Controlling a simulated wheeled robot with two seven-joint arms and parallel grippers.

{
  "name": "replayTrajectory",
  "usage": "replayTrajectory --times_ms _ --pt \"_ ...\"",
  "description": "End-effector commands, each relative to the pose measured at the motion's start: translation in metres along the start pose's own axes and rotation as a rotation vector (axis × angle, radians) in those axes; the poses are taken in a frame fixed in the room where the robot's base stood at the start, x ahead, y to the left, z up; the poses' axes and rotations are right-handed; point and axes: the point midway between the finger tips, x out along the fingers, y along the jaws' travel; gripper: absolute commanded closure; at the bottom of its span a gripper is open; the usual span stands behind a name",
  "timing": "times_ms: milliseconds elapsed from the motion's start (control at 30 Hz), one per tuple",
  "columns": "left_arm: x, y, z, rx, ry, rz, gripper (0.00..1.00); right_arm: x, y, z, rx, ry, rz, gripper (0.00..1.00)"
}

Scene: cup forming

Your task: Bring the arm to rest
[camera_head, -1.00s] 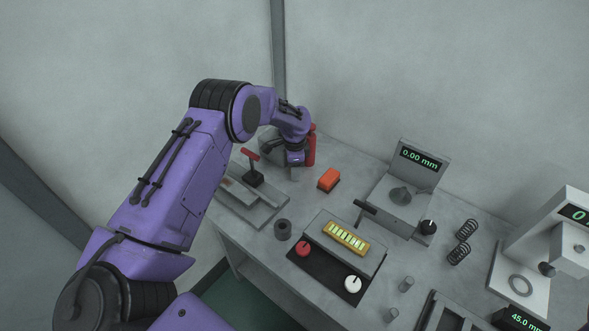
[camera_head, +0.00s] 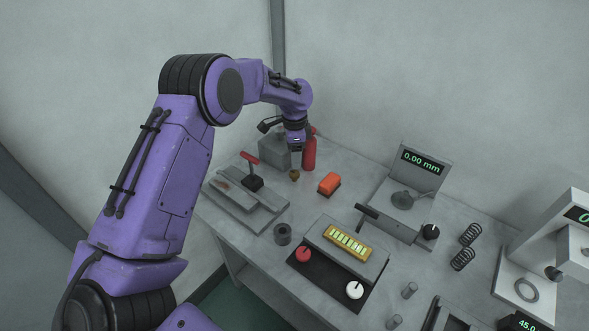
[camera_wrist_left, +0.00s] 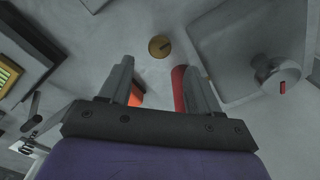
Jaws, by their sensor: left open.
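My left arm comes in from the left, its elbow raised. Its gripper (camera_head: 296,146) points down at the back of the bench, beside a red cylinder (camera_head: 309,153). In the left wrist view the two fingers of the gripper (camera_wrist_left: 160,72) stand apart with nothing held between them. A small brass-coloured round piece (camera_head: 294,175) lies on the bench below; it also shows just beyond the fingertips in the left wrist view (camera_wrist_left: 159,46). My right gripper is not in view.
The bench (camera_head: 245,225) holds a grey box (camera_head: 273,152), a red-handled fixture (camera_head: 252,182), an orange block (camera_head: 329,183), a dark ring (camera_head: 282,234), a control panel (camera_head: 320,279), a 0.00 mm gauge (camera_head: 419,165) and springs (camera_head: 470,234). Open space lies above the bench.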

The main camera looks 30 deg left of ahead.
Motion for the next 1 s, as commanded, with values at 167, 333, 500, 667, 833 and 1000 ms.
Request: replayTrajectory --times_ms 167,333,500,667,833,1000 --pt "-0.019 0.000 0.000 0.000 0.001 0.000 0.37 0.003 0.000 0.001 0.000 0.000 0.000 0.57" --pt "-0.021 0.000 0.000 -0.001 0.000 0.001 0.37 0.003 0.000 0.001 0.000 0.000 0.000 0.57" --pt "-0.021 0.000 0.000 0.000 0.000 0.001 0.37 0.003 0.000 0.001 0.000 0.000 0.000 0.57" --pt "-0.021 0.000 0.000 0.000 0.000 0.001 0.37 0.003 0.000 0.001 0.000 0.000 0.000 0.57" --pt "-0.048 -0.001 0.000 0.000 0.000 0.000 0.37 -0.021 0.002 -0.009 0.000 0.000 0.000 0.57" --pt "-0.079 0.000 0.000 0.000 0.000 0.000 0.37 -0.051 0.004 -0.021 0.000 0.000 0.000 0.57"
